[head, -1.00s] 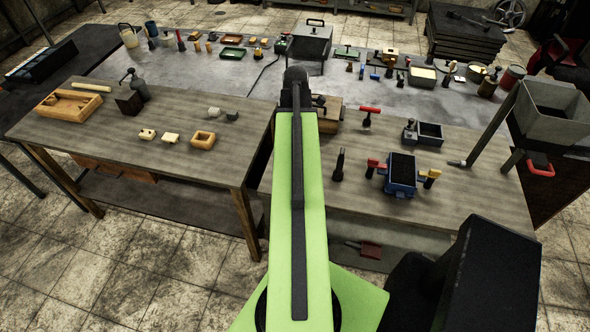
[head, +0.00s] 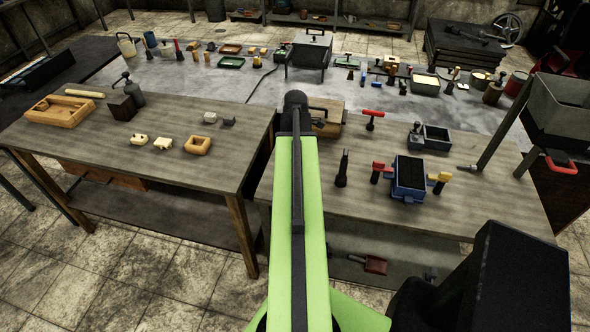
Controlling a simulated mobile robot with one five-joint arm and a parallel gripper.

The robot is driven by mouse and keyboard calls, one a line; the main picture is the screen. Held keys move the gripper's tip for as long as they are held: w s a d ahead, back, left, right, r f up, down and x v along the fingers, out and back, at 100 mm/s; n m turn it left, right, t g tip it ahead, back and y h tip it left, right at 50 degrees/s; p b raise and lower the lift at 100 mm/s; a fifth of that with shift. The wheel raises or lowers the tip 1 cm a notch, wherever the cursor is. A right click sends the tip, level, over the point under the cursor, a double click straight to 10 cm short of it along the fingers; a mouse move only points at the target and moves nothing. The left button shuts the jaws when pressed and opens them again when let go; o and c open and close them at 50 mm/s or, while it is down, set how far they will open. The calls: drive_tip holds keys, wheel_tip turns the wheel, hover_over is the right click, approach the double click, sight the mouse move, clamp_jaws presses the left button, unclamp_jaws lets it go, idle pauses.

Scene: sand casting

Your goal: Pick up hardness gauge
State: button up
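I cannot make out for certain which thing is the hardness gauge; many tools here are too small to tell apart. A dark upright tool (head: 342,168) stands on the near right bench. My green arm reaches forward over the gap between the benches and ends in a black joint. My gripper's fingers do not show.
A long grey table (head: 215,85) behind carries several small tools and trays. A grey hopper (head: 567,104) stands at the right. The tiled floor is clear at lower left.

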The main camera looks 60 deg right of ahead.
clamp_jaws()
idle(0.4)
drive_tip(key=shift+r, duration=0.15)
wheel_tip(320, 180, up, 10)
drive_tip(key=p, duration=1)
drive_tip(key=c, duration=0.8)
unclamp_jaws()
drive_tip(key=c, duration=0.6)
